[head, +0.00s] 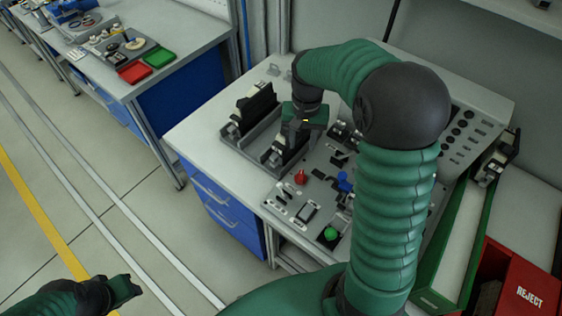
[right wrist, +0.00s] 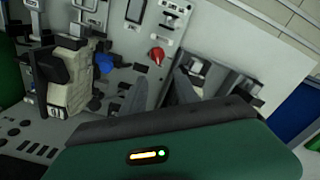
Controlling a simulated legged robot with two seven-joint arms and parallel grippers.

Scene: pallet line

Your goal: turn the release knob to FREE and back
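A red knob (head: 300,177) stands on the grey panel (head: 283,190) of the bench; it also shows in the right wrist view (right wrist: 157,55). Its lettering is too small to read, so I cannot tell its setting. My right gripper (head: 291,140) is above and behind the knob, near the black fixtures. In the right wrist view its two dark fingers (right wrist: 160,88) stand apart with nothing seen between them, and the knob lies beyond them, untouched. My left gripper (head: 125,289) is low at the left, over the floor, far from the panel; its fingers are unclear.
A blue knob (head: 343,182) and a green button (head: 329,233) share the panel. Black upright parts in a fixture (head: 254,108) stand close to my right gripper. A green-edged chute (head: 462,240) and a red REJECT bin (head: 528,290) are at the right.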

